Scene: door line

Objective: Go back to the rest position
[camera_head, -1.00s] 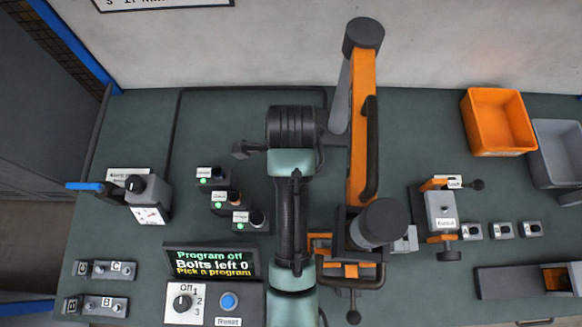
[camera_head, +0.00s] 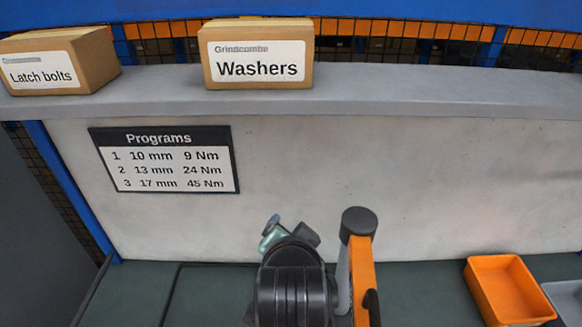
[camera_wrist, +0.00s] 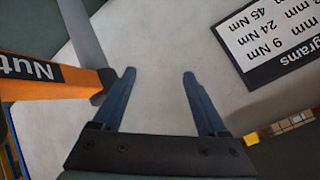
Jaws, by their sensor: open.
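My gripper (camera_wrist: 158,85) shows in the wrist view with its two blue-grey fingers spread wide apart and nothing between them. Behind the fingers is the pale wall panel. In the head view the dark end of my arm stands at the bottom middle, in front of the wall; the fingers cannot be made out there.
An orange post (camera_head: 362,275) stands close to the right of my arm. Its orange side, lettered "Nut", also shows in the wrist view (camera_wrist: 50,80). A programs sign (camera_head: 165,160) hangs on the wall. A shelf (camera_head: 400,92) holds two boxes. An orange bin (camera_head: 508,290) sits at right.

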